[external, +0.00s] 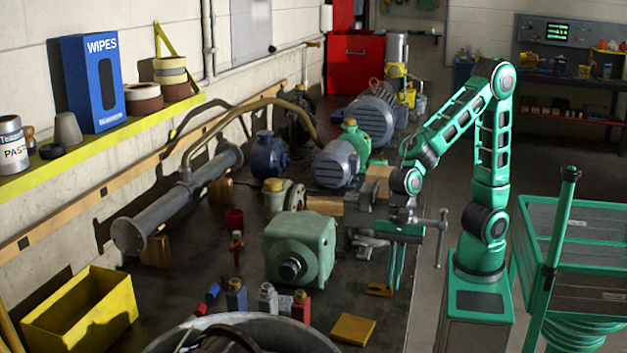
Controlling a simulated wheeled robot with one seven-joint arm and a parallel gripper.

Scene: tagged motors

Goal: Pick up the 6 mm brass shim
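My gripper (395,283) points down at the right edge of the dark bench, in front of the vise. Its two thin green fingers are close together, and I cannot tell whether they are open or shut. A small flat brass-yellow piece (379,290) lies at the left of the fingertips. Whether the fingers touch it is too small to tell. A larger flat yellow plate (353,329) lies on the bench nearer the camera, apart from my gripper. No thickness marking is legible, so I cannot tell which piece is the 6 mm shim.
The grey vise (362,215) stands right behind my gripper. A green gearbox housing (299,250) is to the left, with small bottles (268,298) in front. A round metal rim (245,330) fills the near edge. A yellow bin (80,312) stands at left. A green cart (580,215) is at right.

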